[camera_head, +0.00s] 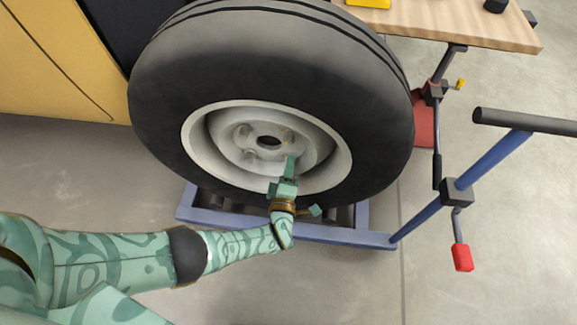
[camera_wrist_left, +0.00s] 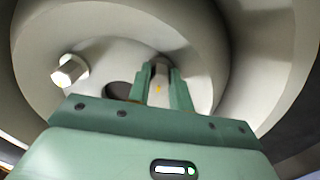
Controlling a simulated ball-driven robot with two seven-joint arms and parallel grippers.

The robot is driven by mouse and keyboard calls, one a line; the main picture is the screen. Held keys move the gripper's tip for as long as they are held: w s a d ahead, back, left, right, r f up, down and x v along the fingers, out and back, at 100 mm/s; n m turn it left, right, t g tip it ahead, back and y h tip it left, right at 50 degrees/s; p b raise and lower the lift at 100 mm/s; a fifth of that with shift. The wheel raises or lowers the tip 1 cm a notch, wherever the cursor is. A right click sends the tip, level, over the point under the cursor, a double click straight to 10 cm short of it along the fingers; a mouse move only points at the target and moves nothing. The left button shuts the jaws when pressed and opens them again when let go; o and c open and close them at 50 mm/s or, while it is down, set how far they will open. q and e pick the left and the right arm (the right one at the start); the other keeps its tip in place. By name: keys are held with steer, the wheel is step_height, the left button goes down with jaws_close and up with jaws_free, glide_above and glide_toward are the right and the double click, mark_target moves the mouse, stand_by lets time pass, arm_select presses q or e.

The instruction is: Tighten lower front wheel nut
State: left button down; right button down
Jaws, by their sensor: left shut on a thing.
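The front wheel has a black tyre (camera_head: 200,75) and a pale steel rim (camera_head: 196,150). My left gripper (camera_head: 290,162) reaches into the rim from below, at the lower right of the dark hub hole (camera_head: 268,142). In the left wrist view its two green fingers (camera_wrist_left: 160,88) are shut around a pale wheel nut (camera_wrist_left: 159,72), which I take as the lower front one. The fingers hide part of it. Another wheel nut (camera_wrist_left: 70,71) shows to the left, clear of the fingers. My right gripper is not in view.
A blue wheel dolly (camera_head: 330,235) sits under the tyre, with a black-handled bar (camera_head: 525,121) at the right. A wooden worktop (camera_head: 450,22) is at the top right. A yellow body panel (camera_head: 50,65) stands at the left. The grey floor is clear at the lower right.

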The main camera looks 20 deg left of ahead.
arm_select(q)
steer(key=shift+s+f+m, duration=0.1)
steer(key=shift+f+m, duration=0.1)
steer(key=shift+m, duration=2.1)
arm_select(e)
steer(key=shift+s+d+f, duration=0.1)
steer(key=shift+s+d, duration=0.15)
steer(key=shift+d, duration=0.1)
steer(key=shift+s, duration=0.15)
arm_select(q)
steer(key=c, duration=1.3)
jaws_free()
steer(key=shift+o, duration=0.2)
steer(key=p+v, duration=0.3)
steer(key=v, duration=1.3)
steer(key=shift+s+p, duration=0.15)
steer(key=shift+p, duration=0.25)
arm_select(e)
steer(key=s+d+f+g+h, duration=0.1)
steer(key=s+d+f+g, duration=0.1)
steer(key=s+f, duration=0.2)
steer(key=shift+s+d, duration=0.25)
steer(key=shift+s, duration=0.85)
arm_select(q)
steer(key=shift+r, duration=0.1)
